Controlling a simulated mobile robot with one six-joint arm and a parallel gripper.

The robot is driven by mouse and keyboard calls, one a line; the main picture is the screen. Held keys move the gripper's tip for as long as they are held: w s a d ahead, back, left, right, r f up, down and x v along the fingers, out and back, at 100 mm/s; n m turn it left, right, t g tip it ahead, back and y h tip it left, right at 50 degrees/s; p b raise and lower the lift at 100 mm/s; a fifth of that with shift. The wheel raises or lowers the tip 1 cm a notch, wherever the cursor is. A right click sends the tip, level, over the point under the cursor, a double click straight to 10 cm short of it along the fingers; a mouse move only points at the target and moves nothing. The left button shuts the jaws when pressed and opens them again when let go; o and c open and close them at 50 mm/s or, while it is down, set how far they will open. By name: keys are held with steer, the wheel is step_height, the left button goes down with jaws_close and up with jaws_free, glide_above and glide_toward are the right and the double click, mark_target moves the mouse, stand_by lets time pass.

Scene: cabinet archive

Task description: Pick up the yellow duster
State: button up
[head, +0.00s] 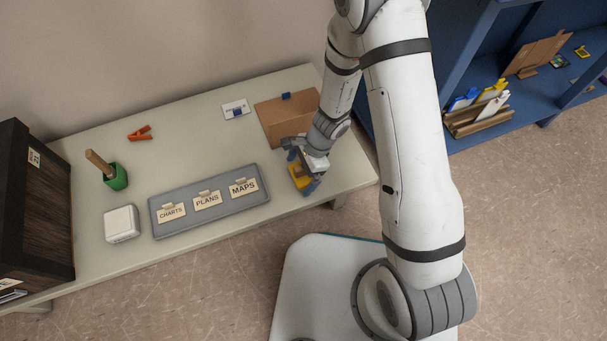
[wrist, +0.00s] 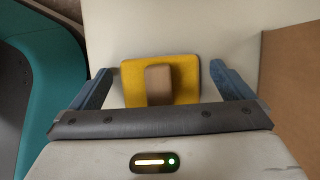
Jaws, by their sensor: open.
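The yellow duster (wrist: 187,80) lies on the table, a flat yellow block with a brown grip on top. In the wrist view it sits between the two blue fingers of my gripper (wrist: 162,88), which are spread on either side with a gap to each. In the head view my gripper (head: 303,174) is low over the right front part of the table, and the duster (head: 297,182) shows partly beneath it. The gripper is open and holds nothing.
A grey tray (head: 229,216) with CHARTS, PLANS and MAPS cards lies left of my gripper. A brown folder (head: 275,121) lies behind it. A white box (head: 122,224), green holder (head: 116,177) and orange clip (head: 140,133) stand farther left. The table's front edge is close.

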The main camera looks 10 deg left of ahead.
mark_target(301, 168)
steer(key=shift+r, duration=0.1)
steer(key=shift+c, duration=0.3)
steer(key=c, duration=1)
steer(key=shift+o, duration=0.2)
step_height(301, 168, up, 10)
steer(key=p, duration=0.5)
steer(key=shift+p, duration=0.35)
